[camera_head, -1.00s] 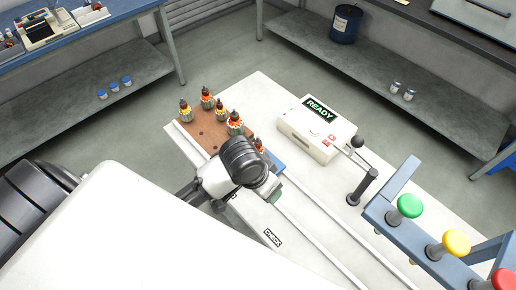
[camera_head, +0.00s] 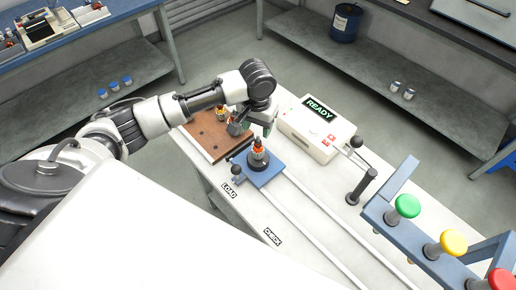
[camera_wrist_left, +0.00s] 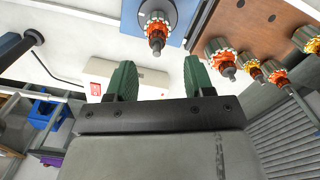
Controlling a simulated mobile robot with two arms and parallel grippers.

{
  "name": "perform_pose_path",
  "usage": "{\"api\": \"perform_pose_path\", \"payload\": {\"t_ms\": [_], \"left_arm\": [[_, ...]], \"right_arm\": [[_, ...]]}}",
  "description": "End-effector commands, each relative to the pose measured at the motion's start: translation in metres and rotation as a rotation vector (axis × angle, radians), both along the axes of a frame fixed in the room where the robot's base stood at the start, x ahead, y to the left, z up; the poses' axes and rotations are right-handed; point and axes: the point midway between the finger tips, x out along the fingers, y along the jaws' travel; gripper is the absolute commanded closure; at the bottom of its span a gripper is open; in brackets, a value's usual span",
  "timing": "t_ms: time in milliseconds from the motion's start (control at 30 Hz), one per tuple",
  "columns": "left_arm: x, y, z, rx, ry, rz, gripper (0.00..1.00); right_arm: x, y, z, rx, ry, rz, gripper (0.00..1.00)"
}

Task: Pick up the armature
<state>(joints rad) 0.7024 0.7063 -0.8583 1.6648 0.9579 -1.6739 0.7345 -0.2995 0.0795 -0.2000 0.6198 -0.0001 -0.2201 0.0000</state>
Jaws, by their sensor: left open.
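An armature (camera_head: 258,152) with orange windings and a dark tip stands upright on a blue carriage (camera_head: 268,178); in the left wrist view this armature (camera_wrist_left: 157,30) shows near the top middle. Other armatures stand on a brown board (camera_head: 205,140), one of them (camera_head: 222,113) partly visible beside my arm. In the left wrist view several stand on the board at the right, the closest armature (camera_wrist_left: 222,54) just right of a finger. My left gripper (camera_wrist_left: 158,75) is open and empty, with its green fingers apart; in the head view it hangs above the board's right edge. My right gripper is out of view.
A white box (camera_head: 318,130) reading READY stands right of the carriage. A lever (camera_head: 362,185) and a blue frame with green (camera_head: 408,205), yellow and red buttons stand further right. Two rails run from the carriage toward the lower right across the white table, past the LOAD and CHECK labels.

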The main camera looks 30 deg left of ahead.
Motion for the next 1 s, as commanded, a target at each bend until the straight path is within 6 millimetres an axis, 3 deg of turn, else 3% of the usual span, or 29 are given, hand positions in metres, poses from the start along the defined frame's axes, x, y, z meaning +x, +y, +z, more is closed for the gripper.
{"api": "perform_pose_path", "payload": {"t_ms": [233,500,800,1000], "left_arm": [[-0.001,-0.001,-0.019,0.001,0.002,-0.002,0.47],[-0.003,-0.004,-0.058,0.001,0.0,-0.002,0.47],[-0.002,-0.004,-0.063,0.001,-0.003,-0.004,0.47],[-0.002,-0.004,-0.063,0.001,-0.002,-0.004,0.78]], "right_arm": [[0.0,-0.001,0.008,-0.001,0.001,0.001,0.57],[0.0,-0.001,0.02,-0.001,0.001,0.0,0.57],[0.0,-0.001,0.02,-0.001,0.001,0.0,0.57],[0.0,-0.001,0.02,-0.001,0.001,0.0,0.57]]}}
